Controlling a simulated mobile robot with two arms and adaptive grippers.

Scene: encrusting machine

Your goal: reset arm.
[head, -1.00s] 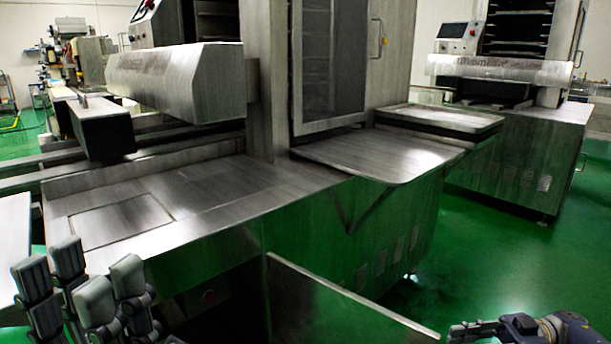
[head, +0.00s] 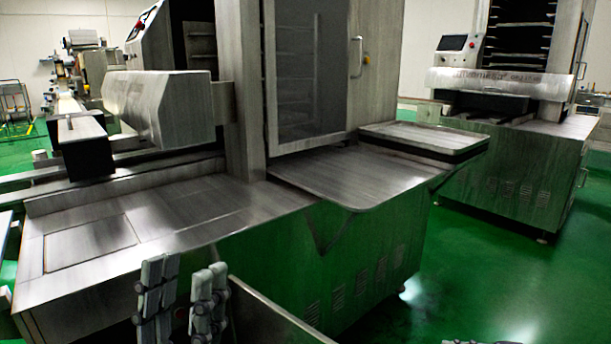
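My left gripper (head: 182,298) shows at the bottom left of the head view, in front of the steel machine's front face. Its grey fingers point up and stand apart, with nothing visible between them. Only a small part of my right gripper (head: 487,342) shows at the bottom edge, right of centre, over the green floor. Its fingers are mostly cut off by the picture's edge.
The steel encrusting machine (head: 190,222) fills the left and middle, with a flat shelf (head: 345,178) sticking out. A steel panel (head: 265,312) rises close to my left gripper. A second machine (head: 500,165) stands at the back right. Green floor (head: 500,270) is clear at the right.

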